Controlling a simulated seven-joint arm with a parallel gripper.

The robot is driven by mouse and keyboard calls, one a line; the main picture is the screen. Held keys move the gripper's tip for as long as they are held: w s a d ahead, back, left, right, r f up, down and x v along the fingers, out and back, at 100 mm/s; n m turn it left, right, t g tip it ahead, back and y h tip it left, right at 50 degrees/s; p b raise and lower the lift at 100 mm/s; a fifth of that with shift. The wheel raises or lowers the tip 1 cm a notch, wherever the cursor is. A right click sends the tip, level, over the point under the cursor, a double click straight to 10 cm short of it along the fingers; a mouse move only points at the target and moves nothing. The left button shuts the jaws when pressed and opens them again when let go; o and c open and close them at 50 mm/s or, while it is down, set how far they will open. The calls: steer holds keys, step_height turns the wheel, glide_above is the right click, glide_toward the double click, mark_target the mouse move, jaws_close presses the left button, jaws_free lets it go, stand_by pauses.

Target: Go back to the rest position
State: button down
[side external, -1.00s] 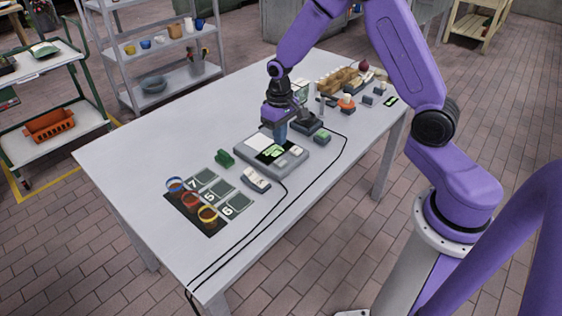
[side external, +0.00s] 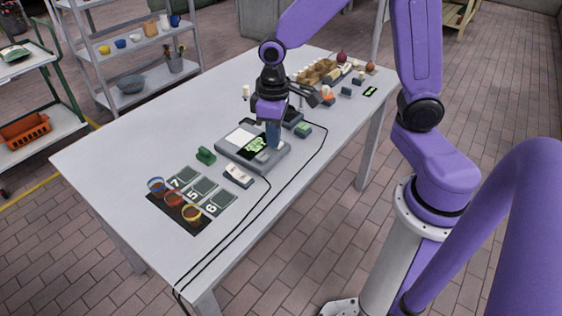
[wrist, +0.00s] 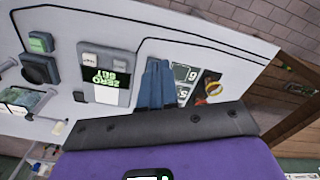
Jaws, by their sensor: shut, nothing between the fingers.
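My gripper (side external: 272,136) points down over the grey device with a lit green display (side external: 257,144) on the white table. Its blue fingers are together with nothing between them. I cannot tell in the side view whether the fingertips touch the device.
A green block (side external: 206,155) and a white switch box (side external: 238,175) stand beside the device. Black cables (side external: 300,165) cross the table. Cartons and small items (side external: 325,72) fill the far end.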

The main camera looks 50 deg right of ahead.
steer(key=s+r+n, duration=0.2)
steer(key=s+n, duration=0.1)
steer(key=s, duration=0.6)
steer(key=s+d+r+n, duration=0.1)
steer(key=s+r+n, duration=0.2)
steer(key=s, duration=0.7)
steer(key=shift+s+n, duration=0.2)
steer(key=shift+n, duration=0.6)
